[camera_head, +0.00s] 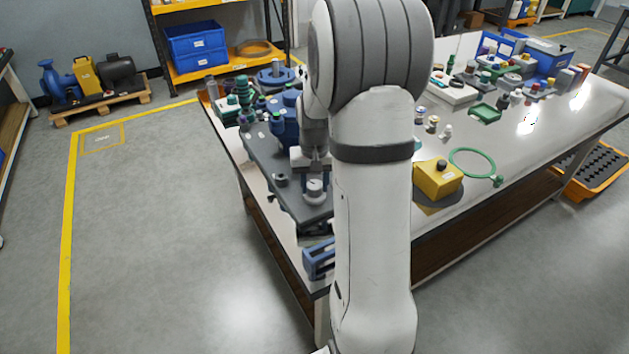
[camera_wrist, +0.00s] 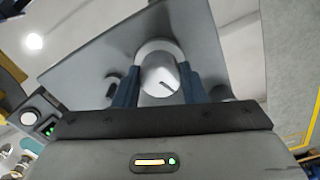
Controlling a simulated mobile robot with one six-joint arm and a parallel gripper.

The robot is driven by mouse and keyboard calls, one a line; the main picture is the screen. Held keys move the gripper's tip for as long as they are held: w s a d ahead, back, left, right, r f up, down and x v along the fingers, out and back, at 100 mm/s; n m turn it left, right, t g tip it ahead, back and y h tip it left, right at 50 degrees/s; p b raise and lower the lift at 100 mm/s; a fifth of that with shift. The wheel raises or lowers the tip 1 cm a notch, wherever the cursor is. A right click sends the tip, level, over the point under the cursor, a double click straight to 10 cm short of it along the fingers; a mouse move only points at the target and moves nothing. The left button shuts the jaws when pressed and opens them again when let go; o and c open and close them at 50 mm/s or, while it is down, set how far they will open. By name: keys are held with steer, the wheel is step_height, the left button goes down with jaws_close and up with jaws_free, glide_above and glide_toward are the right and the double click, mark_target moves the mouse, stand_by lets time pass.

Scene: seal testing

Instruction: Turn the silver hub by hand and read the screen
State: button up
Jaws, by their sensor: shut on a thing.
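The silver hub (camera_head: 315,189) stands on a dark grey plate (camera_head: 262,148) near the table's near left edge. I cannot make out a readable screen in either view. A dark box with green lights (camera_wrist: 45,128) shows at left in the wrist view.
A small dark knob (camera_head: 280,180) stands on the plate left of the hub. A blue-grey holder (camera_head: 320,258) sits at the table's near edge. A yellow box (camera_head: 437,179) and green ring (camera_head: 472,150) lie to the right. My arm hides the table's middle.

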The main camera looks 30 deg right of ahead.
mark_target(314, 184)
steer(key=m, duration=0.4)
steer(key=shift+m+p, duration=0.3)
steer(key=shift+p, duration=0.05)
steer(key=shift+m+p, duration=0.3)
steer(key=shift+m, duration=2.2)
steer(key=o, duration=1)
step_height(314, 184, up, 8)
steer(key=shift+f+p, duration=0.1)
steer(key=shift+p, duration=0.4)
